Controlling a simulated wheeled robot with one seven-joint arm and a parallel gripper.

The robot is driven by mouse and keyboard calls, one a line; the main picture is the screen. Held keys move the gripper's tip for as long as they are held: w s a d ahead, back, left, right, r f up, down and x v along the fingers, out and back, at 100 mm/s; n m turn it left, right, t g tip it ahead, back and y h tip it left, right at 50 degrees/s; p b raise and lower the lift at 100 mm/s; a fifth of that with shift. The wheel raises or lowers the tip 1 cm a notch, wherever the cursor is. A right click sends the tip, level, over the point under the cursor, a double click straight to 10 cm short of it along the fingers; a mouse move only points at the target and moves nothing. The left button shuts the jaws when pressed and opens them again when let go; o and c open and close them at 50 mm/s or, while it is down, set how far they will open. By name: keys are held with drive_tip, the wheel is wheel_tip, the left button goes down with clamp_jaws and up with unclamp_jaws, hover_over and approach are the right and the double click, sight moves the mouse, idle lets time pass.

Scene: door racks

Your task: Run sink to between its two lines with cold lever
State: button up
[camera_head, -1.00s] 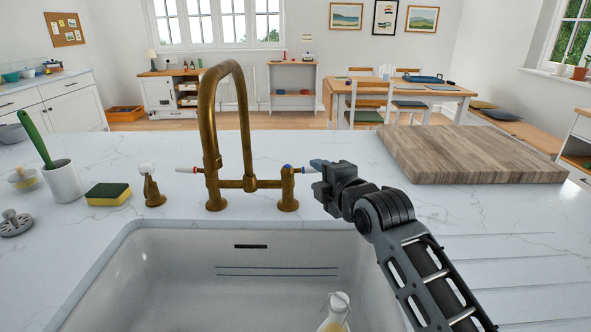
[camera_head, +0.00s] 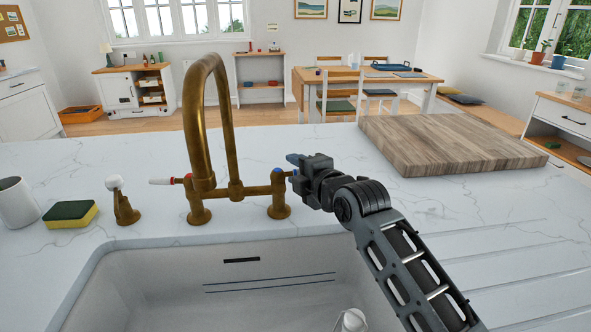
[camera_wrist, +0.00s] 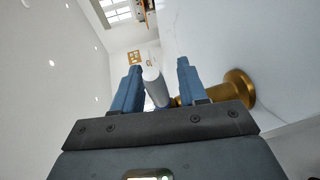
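The brass tap (camera_head: 208,120) stands behind the white sink (camera_head: 130,270), its spout arched over the basin. Its cold lever, with a blue mark (camera_head: 279,170), is at the right valve and mostly hidden by my gripper (camera_head: 296,160). The hot lever (camera_head: 162,181), marked red, points left. In the wrist view, my gripper (camera_wrist: 158,84) is open, with the pale lever (camera_wrist: 154,85) between its blue fingers and a gap on the right. Two dark lines (camera_head: 270,282) run along the sink's back wall. I see no water stream.
A wooden board (camera_head: 450,146) lies on the counter behind my arm. A sponge (camera_head: 70,213), a white cup (camera_head: 17,204) and a small brass fitting with a white knob (camera_head: 122,205) stand left. A pale object (camera_head: 351,320) is partly visible in the sink.

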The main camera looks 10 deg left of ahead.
clamp_jaws()
